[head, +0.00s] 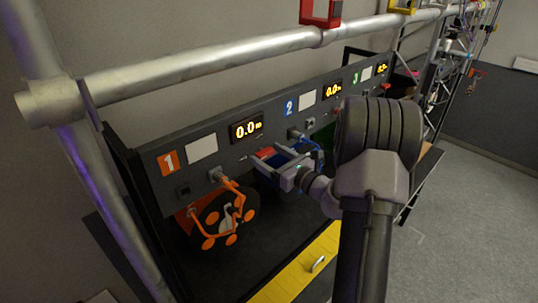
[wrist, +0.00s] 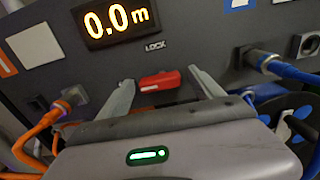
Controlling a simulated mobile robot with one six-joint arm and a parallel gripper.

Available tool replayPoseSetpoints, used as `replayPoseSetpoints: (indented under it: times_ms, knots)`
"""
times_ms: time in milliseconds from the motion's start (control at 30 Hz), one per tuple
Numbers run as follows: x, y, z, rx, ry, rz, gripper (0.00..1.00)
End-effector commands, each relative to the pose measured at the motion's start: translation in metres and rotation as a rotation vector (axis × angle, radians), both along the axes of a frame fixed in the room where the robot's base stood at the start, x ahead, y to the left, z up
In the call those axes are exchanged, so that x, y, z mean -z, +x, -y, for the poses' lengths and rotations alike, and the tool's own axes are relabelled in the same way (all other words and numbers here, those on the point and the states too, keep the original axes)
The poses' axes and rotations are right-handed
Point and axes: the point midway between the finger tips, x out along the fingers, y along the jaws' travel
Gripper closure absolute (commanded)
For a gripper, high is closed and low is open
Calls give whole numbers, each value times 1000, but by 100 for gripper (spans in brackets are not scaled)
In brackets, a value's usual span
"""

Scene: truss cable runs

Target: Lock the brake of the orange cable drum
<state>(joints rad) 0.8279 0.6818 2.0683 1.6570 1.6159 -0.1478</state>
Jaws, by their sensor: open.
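The orange cable drum (head: 222,218) sits in the bay under the orange "1" plate (head: 168,162), with orange cable running up to a plug on the panel. A red brake lever (wrist: 159,82) is on the panel below a "0.0 m" display. It lies about level in the wrist view, below and reaching left of the word LOCK (wrist: 155,45). The lever also shows in the head view (head: 264,153), partly hidden by my gripper. My gripper (head: 270,160) is open at the panel, its fingers on either side of the lever. I cannot tell whether they touch it.
The blue cable (wrist: 290,70) and its drum are close on the right of my gripper. A thick truss pipe (head: 200,65) crosses above the panel.

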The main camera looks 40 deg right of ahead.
Motion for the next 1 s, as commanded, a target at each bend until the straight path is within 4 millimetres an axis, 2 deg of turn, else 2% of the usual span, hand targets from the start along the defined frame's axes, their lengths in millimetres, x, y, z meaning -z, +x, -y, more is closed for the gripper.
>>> replayPoseSetpoints:
  times_ms: [200, 500, 533, 767, 1000]
  knots:
    - [0, 0, 0, 0, 0, 0, 24]
    - [0, 0, 0, 0, -1, 0, 83]
    - [0, 0, 0, 0, -1, 0, 86]
    - [-1, 0, 0, 0, 24, -4, 86]
    - [-3, 0, 0, 0, 152, -23, 86]
